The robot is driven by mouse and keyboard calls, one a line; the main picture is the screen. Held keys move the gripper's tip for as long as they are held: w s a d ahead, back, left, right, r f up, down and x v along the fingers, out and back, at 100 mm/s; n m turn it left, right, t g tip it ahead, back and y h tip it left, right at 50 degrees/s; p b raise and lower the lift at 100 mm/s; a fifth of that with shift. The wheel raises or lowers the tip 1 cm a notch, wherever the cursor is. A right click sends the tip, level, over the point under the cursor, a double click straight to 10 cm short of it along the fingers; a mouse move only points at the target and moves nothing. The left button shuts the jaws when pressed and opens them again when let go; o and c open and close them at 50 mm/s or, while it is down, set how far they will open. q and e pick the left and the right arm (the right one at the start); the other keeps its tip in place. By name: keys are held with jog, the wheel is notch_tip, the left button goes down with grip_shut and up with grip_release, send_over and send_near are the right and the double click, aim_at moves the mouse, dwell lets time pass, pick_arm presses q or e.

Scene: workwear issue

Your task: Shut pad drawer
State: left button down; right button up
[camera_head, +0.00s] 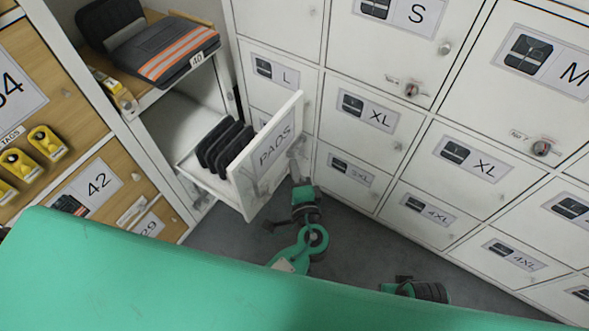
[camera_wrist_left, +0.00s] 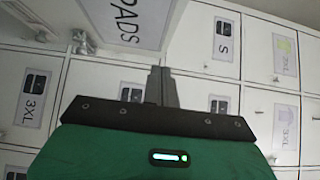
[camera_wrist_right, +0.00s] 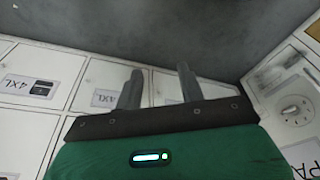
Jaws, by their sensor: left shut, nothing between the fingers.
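The pad drawer (camera_head: 262,172) stands pulled out of the cabinet in the head view, its white front labelled PADS. Several black pads (camera_head: 222,146) stand upright in it. The drawer front also shows at the top of the left wrist view (camera_wrist_left: 152,25). My left gripper (camera_head: 297,152) is shut and empty, close to the right edge of the drawer front; I cannot tell whether it touches. Its closed fingers show in the left wrist view (camera_wrist_left: 160,72). My right gripper (camera_wrist_right: 158,76) is open and empty in the right wrist view, pointing towards grey floor and locker doors.
White lockers (camera_head: 372,150) with size labels and knobs line the right side. A shelf above the drawer holds a dark folded garment with orange stripes (camera_head: 178,58). Wooden compartments with yellow tags (camera_head: 48,143) stand at the left. Grey floor shows below the drawer.

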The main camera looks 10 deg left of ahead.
aim_at(270, 135)
pick_arm(q)
jog(key=x, duration=0.3)
jog(key=a+x, duration=0.1)
jog(key=x, duration=0.2)
jog(key=s+a+p+x, duration=0.1)
jog(key=x, duration=0.1)
jog(key=shift+w+a, duration=0.1)
jog(key=shift+w, duration=0.3)
jog(key=shift+w+a+f, duration=0.1)
jog(key=shift+w+a, duration=0.1)
jog(key=shift+a, duration=0.25)
pick_arm(e)
jog(key=shift+s+f+g, duration=0.15)
jog(key=shift+f, duration=0.65)
jog(key=shift+s+f+g, duration=0.1)
jog(key=shift+f+g, duration=0.05)
jog(key=shift+f, duration=0.65)
pick_arm(q)
jog(key=shift+a, duration=0.15)
